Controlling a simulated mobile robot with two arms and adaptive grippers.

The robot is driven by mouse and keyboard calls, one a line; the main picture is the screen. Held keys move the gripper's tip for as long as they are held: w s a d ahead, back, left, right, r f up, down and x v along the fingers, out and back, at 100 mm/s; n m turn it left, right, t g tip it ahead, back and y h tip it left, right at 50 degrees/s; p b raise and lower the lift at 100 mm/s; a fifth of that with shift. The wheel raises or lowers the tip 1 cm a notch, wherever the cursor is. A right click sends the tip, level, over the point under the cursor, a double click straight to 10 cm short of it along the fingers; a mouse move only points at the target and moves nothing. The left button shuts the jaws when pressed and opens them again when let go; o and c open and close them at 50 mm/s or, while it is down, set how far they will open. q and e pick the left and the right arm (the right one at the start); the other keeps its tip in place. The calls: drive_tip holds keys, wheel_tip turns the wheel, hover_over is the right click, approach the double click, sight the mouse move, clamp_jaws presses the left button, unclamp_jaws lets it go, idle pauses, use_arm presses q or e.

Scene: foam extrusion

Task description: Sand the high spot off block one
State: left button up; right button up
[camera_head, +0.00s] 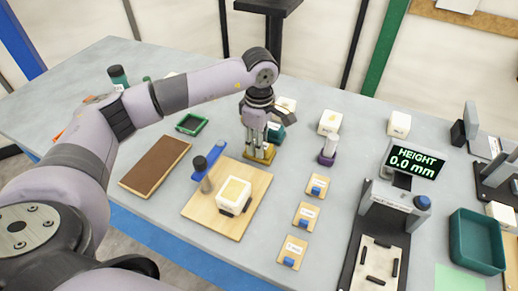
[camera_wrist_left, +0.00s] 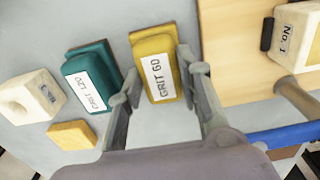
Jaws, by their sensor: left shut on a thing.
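Block one (camera_head: 235,192), cream and labelled No. 1 (camera_wrist_left: 292,35) in the left wrist view, sits on a wooden board (camera_head: 196,206) between black stops. Its top shows a pale yellow patch. My left gripper (camera_head: 258,151) is shut on the yellow GRIT 60 sanding block (camera_wrist_left: 155,68), behind and right of block one in the head view. In the left wrist view the fingers (camera_wrist_left: 160,92) lie along both its sides. The teal GRIT 120 block (camera_wrist_left: 92,80) stands beside it. My right gripper is not in view.
A blue bar with a black knob (camera_head: 200,163) stands behind block one. A height gauge (camera_head: 385,205) reads 0.0 mm on its display (camera_head: 414,160). A brown panel (camera_head: 155,167) lies left, several tagged wooden plates right. A teal bin (camera_head: 477,240) is at the far right.

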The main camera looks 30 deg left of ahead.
use_arm(q)
drive_tip(key=shift+r+p, duration=1.45)
drive_tip(key=shift+r, duration=1.55)
